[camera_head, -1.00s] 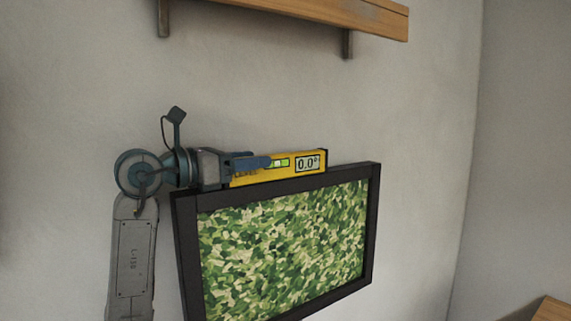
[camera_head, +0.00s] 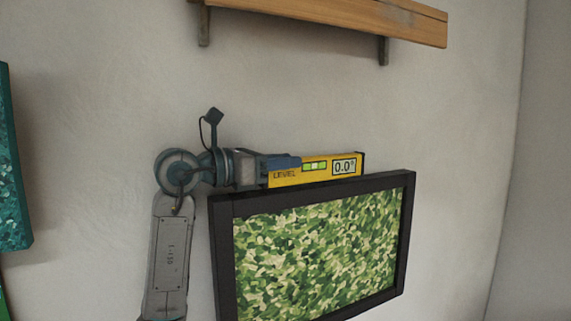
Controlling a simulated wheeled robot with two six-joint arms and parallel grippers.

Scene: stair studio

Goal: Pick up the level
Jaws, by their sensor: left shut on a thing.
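The level (camera_head: 318,169) is a yellow bar with a green vial and a small display reading 0.0°. It lies along the top edge of the dark-framed picture (camera_head: 312,192); I cannot tell whether it touches the frame. My left gripper (camera_head: 284,163) comes in from the left and is shut on the level near its left end, hiding that end. My right gripper is not in view.
A wooden shelf (camera_head: 335,21) on metal brackets is on the wall above. A teal-edged picture (camera_head: 14,165) hangs at the far left. The wall between the shelf and the level is bare.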

